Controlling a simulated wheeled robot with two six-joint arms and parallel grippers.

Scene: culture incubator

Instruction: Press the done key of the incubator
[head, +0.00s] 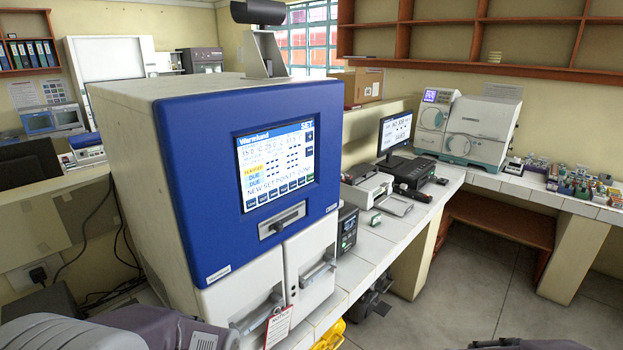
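The incubator (185,200) is a large white cabinet with a blue front, standing on the left of the counter. Its lit screen (275,165) shows "Warmland" at top left, "SET" at top right and a bottom line starting "NEW SET POINT". A row of small dark keys (280,193) runs along the screen's lower edge, and more small keys (309,136) sit at its right side. Their labels are too small to read, so I cannot tell which is the done key. Grey links of my arms show at the bottom edge; neither gripper is in view.
Below the blue front are two white doors with handles (318,272) and a hanging red-and-white tag (278,327). To the right on the counter stand a small black device (347,230), a printer-like unit (367,187) and a monitor (395,130). The floor (480,270) at right is open.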

